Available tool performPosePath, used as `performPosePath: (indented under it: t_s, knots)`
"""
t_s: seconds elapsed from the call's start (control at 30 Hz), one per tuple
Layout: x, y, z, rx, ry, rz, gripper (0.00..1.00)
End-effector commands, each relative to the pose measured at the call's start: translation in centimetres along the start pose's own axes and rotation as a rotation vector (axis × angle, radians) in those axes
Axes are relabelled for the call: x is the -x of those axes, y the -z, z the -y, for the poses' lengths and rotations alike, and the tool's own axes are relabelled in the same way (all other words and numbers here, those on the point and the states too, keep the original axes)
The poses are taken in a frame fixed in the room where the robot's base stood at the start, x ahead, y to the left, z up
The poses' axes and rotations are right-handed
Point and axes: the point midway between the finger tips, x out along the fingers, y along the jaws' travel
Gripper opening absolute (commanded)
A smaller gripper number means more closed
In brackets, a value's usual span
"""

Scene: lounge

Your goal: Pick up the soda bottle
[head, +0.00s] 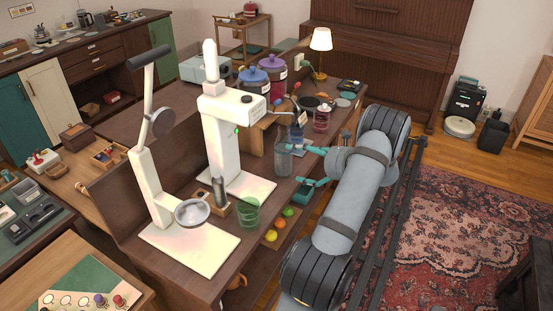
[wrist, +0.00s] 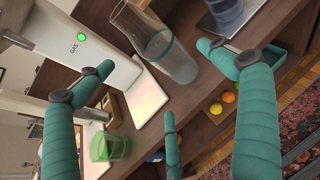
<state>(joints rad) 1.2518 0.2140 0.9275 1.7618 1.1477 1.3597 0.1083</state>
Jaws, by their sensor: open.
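A clear, bluish bottle (head: 283,158), which I take to be the soda bottle, stands upright on the wooden counter beside the white machine. In the wrist view the bottle (wrist: 168,58) is ahead, between the upper ends of my outer fingers, and looks tilted. My gripper (head: 300,165) has teal fingers spread open to the right of the bottle. In the wrist view my gripper (wrist: 155,58) is open and empty, with a third finger low in the middle. I cannot tell whether any finger touches the bottle.
The white machine (head: 218,135), with a green light marked GAS, is close left of the bottle. A green glass (head: 247,213) stands nearer the front. A blue container (head: 298,130) stands behind the bottle.

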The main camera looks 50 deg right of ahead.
Motion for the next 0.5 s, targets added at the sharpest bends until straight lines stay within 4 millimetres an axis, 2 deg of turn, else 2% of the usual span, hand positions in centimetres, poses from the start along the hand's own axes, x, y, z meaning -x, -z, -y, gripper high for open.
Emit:
performPosePath:
  t_s: [0.2, 0.5]
  knots:
    - [-3.4, -0.2, -0.1, 0.001, -0.005, -0.001, 0.93]
    - [-6.2, -0.6, -0.1, 0.002, -0.006, -0.001, 0.93]
